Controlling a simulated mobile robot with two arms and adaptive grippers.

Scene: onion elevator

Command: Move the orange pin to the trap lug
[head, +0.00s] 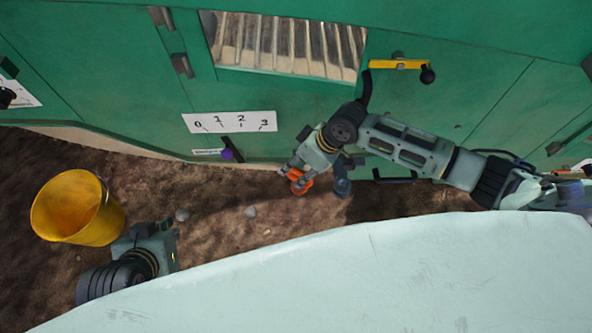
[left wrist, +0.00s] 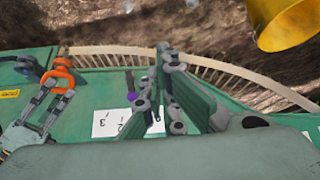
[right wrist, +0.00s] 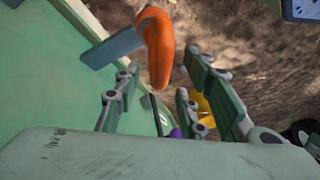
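The orange pin (head: 300,186), a thick looped piece, is low beside the green machine. It also shows in the right wrist view (right wrist: 158,45) and the left wrist view (left wrist: 62,72). My right gripper (head: 298,175) is at the pin. Its fingers are apart, with visible gaps between them and the pin. A blue-grey plate (right wrist: 115,45) lies right beside the pin; I cannot tell whether it is the trap lug or whether they touch. My left gripper (left wrist: 165,60) is empty, its fingers almost together; in the head view its tips are hard to make out.
A yellow bucket (head: 78,208) stands on the dirt at the left. The green machine has a scale plate (head: 230,122) numbered 0 to 3, a purple-knobbed lever (head: 228,155), and a yellow bar handle (head: 398,64). Small stones (head: 250,211) lie on open ground.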

